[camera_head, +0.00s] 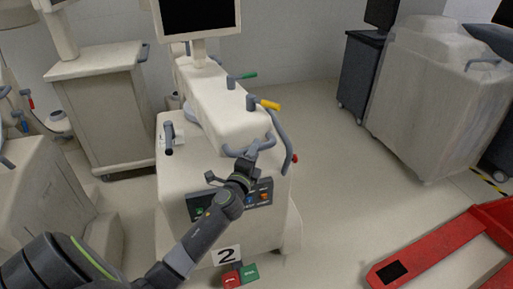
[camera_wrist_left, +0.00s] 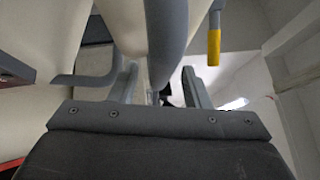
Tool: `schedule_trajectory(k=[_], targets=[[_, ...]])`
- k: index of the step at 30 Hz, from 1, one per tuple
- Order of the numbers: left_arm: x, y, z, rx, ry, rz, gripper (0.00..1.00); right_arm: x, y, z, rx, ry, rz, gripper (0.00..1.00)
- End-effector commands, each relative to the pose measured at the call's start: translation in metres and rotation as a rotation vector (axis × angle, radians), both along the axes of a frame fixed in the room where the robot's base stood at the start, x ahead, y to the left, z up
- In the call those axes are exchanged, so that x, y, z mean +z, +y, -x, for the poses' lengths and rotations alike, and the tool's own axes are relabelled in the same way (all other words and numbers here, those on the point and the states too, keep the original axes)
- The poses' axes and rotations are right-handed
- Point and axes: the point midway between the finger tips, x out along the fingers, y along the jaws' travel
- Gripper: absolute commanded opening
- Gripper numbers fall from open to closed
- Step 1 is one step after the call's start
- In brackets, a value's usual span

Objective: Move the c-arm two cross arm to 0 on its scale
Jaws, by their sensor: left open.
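C-arm two is the cream machine with the "2" label (camera_head: 227,255) low on its front. Its cream cross arm (camera_head: 222,105) runs lengthwise on top, with a grey handle (camera_head: 232,151) at the near end. My left gripper (camera_head: 257,146) is open at this handle. In the left wrist view the fingers of my left gripper (camera_wrist_left: 160,85) stand apart, with a grey bar (camera_wrist_left: 166,35) in front of and partly between them; I cannot tell whether they touch. No scale reading is legible. My right gripper is not in view.
A green-tipped lever (camera_head: 242,77) and a yellow-tipped lever (camera_head: 263,103) stick out from the cross arm. A curved grey rail (camera_head: 284,140) is right of the handle. A covered cart (camera_head: 430,95) and red forks (camera_head: 440,248) stand right. Floor between is clear.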

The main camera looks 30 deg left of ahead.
Motion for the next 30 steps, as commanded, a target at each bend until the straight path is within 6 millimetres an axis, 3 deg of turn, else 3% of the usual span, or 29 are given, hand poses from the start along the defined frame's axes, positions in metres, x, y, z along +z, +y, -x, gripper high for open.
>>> schedule_trajectory(k=[9,21,30], targets=[[0.003,0.004,-0.018,0.000,0.000,0.000,0.43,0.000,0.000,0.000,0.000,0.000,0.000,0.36],[0.003,0.005,-0.021,0.000,0.000,0.001,0.43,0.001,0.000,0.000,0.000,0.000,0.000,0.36],[0.003,0.005,-0.021,0.000,0.000,0.001,0.05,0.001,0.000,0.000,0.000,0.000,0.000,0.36]])
